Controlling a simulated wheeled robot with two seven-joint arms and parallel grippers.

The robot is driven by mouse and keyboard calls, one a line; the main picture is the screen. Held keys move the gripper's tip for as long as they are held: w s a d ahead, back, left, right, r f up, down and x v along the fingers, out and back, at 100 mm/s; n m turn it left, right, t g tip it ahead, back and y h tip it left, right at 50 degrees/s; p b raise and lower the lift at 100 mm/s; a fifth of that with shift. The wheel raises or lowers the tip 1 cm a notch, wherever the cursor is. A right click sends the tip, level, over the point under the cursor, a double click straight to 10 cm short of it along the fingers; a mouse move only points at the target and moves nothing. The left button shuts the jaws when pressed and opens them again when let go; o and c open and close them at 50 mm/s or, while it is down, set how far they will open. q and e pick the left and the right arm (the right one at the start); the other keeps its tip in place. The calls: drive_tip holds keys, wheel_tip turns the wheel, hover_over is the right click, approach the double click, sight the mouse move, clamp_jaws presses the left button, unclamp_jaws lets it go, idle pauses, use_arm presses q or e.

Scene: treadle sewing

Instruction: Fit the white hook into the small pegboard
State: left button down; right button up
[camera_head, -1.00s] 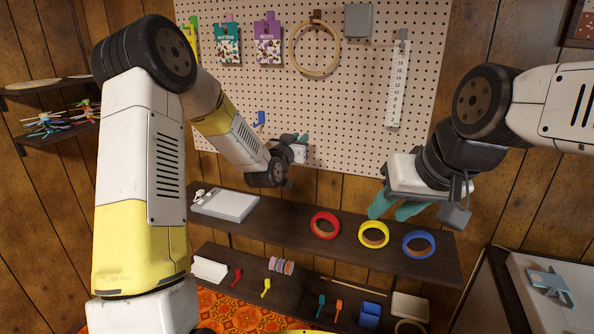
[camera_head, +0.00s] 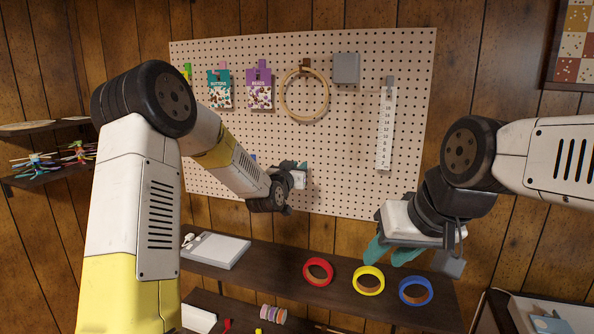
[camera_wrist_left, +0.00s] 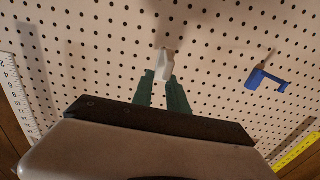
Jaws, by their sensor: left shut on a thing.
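The perforated pegboard (camera_head: 340,130) stands on the wood wall and fills most of the left wrist view (camera_wrist_left: 215,45). My left gripper (camera_head: 301,168) is in front of its lower part. In the left wrist view its teal fingers (camera_wrist_left: 163,82) are shut on the white hook (camera_wrist_left: 165,65), which points toward the board. I cannot tell whether the hook touches the board. The hook cannot be made out in the head view. My right gripper (camera_head: 390,254) is open and empty, below the board's lower right and above the shelf.
A blue hook (camera_wrist_left: 262,80) is on the board right of the white one in the left wrist view. A ruler (camera_head: 385,130), a wooden hoop (camera_head: 284,104) and packets hang on the board. Below, the shelf (camera_head: 270,272) holds a grey-white tray (camera_head: 222,253) and red, yellow and blue tape rolls.

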use_arm(q)
drive_tip(key=shift+x, duration=1.65)
drive_tip(key=shift+x, duration=1.15)
drive_tip(key=c, duration=1.2)
unclamp_jaws()
drive_tip(key=shift+c, duration=0.2)
drive_tip(key=v, duration=0.7)
drive_tip(key=shift+s+a, duration=0.15)
drive_tip(key=shift+s, duration=0.2)
